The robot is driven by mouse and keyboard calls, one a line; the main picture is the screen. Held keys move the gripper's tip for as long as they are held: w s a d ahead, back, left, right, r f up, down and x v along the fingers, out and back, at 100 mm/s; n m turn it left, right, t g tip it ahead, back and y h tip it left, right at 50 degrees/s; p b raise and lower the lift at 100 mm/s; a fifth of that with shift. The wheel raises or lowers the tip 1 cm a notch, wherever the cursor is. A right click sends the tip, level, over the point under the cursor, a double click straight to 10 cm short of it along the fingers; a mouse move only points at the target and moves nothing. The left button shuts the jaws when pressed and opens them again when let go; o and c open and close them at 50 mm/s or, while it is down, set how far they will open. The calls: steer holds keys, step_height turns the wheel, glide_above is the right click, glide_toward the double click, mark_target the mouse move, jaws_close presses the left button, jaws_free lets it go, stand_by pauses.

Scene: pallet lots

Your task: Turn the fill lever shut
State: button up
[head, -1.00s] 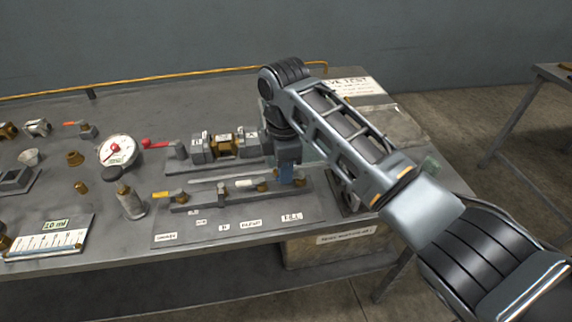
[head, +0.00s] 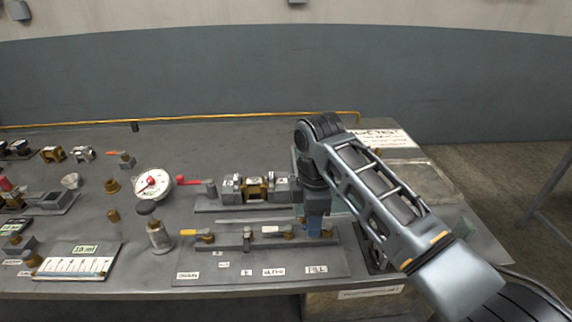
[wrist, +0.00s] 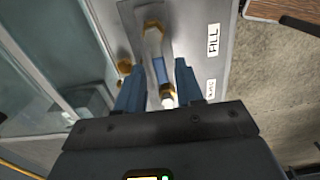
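The valve manifold (head: 247,246) lies on a grey plate at the front right of the bench. The FILL label (head: 316,270) is at its right end and also shows in the wrist view (wrist: 213,40). My gripper (head: 314,230) points down over the valve behind that label. In the wrist view my gripper (wrist: 159,85) is open, with one blue finger on each side of a small blue handle (wrist: 159,70), which appears to be the fill lever. I cannot tell whether the fingers touch it. My gripper hides most of the lever in the head view.
A yellow lever (head: 188,232) and a white lever (head: 270,229) sit left of my gripper on the manifold. A block with brass fittings (head: 255,188) stands behind it. A round dial gauge (head: 152,184) and a small bottle (head: 159,237) stand further left.

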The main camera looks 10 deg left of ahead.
steer(key=n+b, duration=0.2)
steer(key=s+n+b, duration=0.1)
steer(key=shift+d+f+n, duration=0.3)
steer(key=shift+d+n, duration=0.05)
steer(key=shift+n, duration=0.05)
step_height(320, 180, up, 8)
steer(key=w+a+r+n+t+y+b, duration=0.1)
steer(key=w+a+r+t+y, duration=0.1)
steer(key=w+a+r+t, duration=0.3)
steer(key=w+a+r+t+y, duration=0.2)
steer(key=w+a+t, duration=0.25)
steer(key=w, duration=0.25)
steer(key=s+a+r+n+t+y, duration=0.3)
steer(key=a+r+n+t+y, duration=0.1)
steer(key=a+r+n+y, duration=0.3)
steer(key=shift+s+a+r+n+y+b, duration=0.35)
steer(key=shift+a+r+y, duration=0.35)
steer(key=shift+a+r, duration=0.9)
steer(key=shift+w+d+r+t, duration=0.1)
steer(key=shift+d+r+t, duration=0.15)
steer(key=shift+d, duration=0.05)
